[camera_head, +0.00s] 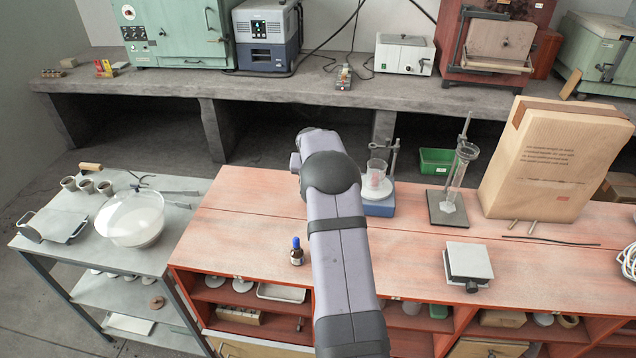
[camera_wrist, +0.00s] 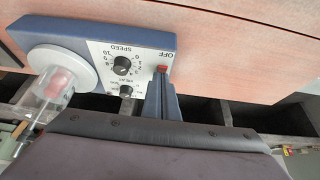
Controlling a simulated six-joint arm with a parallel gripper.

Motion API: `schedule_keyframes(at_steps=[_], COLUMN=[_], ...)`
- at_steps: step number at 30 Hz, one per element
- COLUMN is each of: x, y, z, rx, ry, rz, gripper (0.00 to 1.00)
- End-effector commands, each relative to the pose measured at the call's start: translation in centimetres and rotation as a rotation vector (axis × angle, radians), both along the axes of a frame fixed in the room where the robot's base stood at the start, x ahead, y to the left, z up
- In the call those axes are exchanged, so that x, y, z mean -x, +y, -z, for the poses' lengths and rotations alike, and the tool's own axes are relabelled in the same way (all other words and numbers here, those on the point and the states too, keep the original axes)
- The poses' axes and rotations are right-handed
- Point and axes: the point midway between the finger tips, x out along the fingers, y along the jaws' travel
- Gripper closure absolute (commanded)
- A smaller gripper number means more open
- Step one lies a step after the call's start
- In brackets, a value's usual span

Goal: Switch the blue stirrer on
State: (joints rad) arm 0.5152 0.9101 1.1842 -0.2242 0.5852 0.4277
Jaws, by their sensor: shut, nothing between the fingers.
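The blue stirrer (camera_head: 380,208) stands on the red-topped bench, partly hidden behind my arm, with a glass beaker (camera_head: 376,173) on its white plate. In the wrist view the stirrer (camera_wrist: 60,38) appears upside down, with its pale front panel facing me. The panel carries a black SPEED knob (camera_wrist: 123,65), a smaller heat knob (camera_wrist: 126,91) and a small red switch (camera_wrist: 162,68) beside the word OFF. My gripper (camera_wrist: 161,78) is shut and empty, its fingertips right at the red switch; I cannot tell if they touch. The head view hides my gripper behind my arm.
A clamp stand (camera_head: 394,158) rises behind the stirrer. A small dropper bottle (camera_head: 296,252) stands left of my arm. A glass cylinder on a dark stand (camera_head: 447,208), a large paper bag (camera_head: 545,165) and a silver box (camera_head: 468,262) are to the right. The red bench's left part is clear.

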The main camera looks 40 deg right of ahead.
Motion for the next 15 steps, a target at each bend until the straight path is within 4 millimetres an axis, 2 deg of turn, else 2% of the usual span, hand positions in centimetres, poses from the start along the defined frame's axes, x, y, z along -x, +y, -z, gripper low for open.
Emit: schedule_keyframes(at_steps=[1,15], x=[0.65,1.22], y=[0.53,1.18], z=[1.05,1.39], rx=[-0.013,-0.018], ry=[0.020,0.026], rz=[0.001,0.003], gripper=[1.00,1.00])
